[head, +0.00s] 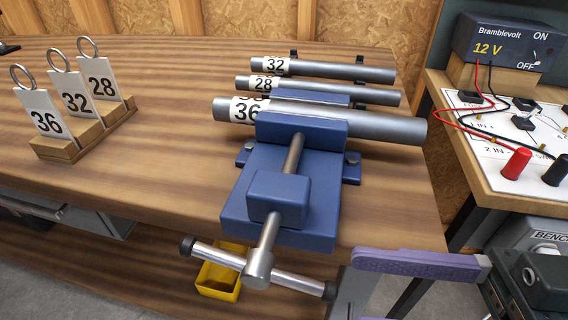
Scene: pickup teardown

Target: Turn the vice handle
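A blue vice (235,215) is mounted at the front edge of the wooden workbench. Its steel T-shaped vice handle (297,283) has a crossbar with dark end caps, tilted down to the right. A thick steel pipe marked 36 (375,124) lies across the vice jaws. My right gripper (360,290) comes in from the lower right with purple fingers. Its upper finger is just right of the handle's right end, and a bit of the lower finger shows at the bottom edge. The fingers are apart, with no held object visible. My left gripper is out of view.
Pipes marked 32 (340,71) and 28 (340,91) lie behind the vice. A wooden tag stand (75,146) holds three numbered tags at left. A yellow bin (218,281) sits below the handle. A second table (486,205) with wiring and a power supply (510,45) stands at right.

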